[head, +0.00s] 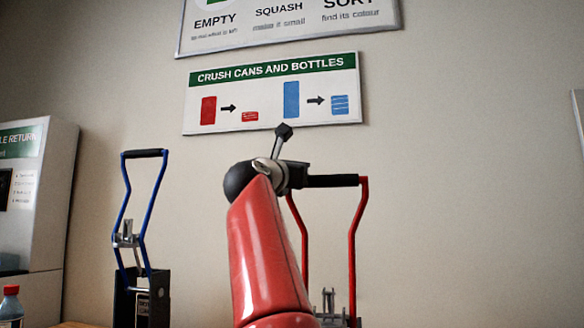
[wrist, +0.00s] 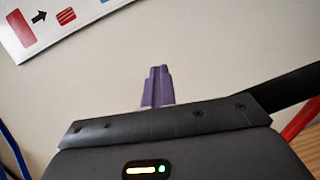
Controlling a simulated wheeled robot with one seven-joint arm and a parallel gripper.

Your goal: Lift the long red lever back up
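The long red lever (head: 355,235) has two red side bars and a black crossbar handle (head: 332,181); it stands steeply up behind my red arm. My gripper (head: 284,176) is at the left part of the handle, which my arm and gripper partly hide. In the wrist view the handle (wrist: 292,88) runs in from the right and goes out of sight behind the gripper's dark body. The purple fingers (wrist: 157,88) show above that body, one overlapping the other. Their gap, and whether they grip the handle, cannot be seen.
A crusher with a blue lever (head: 125,200) stands upright to the left. A bottle with a red cap (head: 11,306) and a bottle-return machine (head: 50,200) are at the far left. Signs (head: 273,92) hang on the wall behind. The space right of the red lever looks clear.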

